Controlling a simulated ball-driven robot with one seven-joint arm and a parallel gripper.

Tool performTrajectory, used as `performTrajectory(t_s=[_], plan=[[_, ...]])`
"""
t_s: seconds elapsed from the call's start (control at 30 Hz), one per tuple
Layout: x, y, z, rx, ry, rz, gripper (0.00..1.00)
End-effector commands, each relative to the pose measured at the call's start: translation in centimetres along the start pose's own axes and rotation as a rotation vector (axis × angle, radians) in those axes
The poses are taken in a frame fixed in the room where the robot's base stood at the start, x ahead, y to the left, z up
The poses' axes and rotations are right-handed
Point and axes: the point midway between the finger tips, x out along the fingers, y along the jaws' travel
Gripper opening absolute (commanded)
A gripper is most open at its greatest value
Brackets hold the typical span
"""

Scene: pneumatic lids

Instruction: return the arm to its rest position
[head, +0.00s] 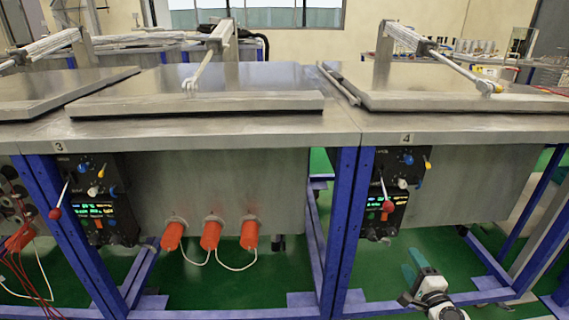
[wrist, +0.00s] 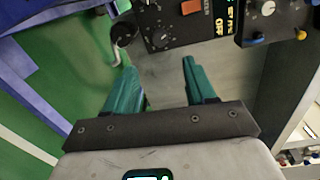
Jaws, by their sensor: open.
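My gripper (head: 412,276) is low at the bottom right of the head view, in front of the station labelled 4. Its two teal fingers (wrist: 158,82) show in the wrist view, spread apart with nothing between them. The control panel of station 4 (head: 396,190) is just above and behind the gripper, with a red-knobbed lever on its left. The same panel shows at the top of the wrist view (wrist: 212,22), upper right of the fingers. The fingers appear apart from it.
Steel benches on blue frames (head: 345,225) stand ahead, with closed flat lids (head: 200,88) on top and pneumatic cylinders (head: 208,60) above them. Several orange plugs (head: 211,236) hang under station 3. The green floor (head: 240,280) shows below the benches.

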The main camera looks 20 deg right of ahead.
Motion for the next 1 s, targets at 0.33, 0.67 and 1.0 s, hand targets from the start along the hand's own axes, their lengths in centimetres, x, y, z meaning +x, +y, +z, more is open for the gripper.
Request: performTrajectory(t_s=[0.33, 0.67, 1.0], plan=[[-5.1, 4.6, 8.5, -0.395, -0.313, 0.229, 0.55], [-22.9, 11.5, 15.5, -1.147, -0.906, 0.706, 0.55], [-36.9, 9.6, 13.2, -1.517, -1.237, 1.069, 0.55]])
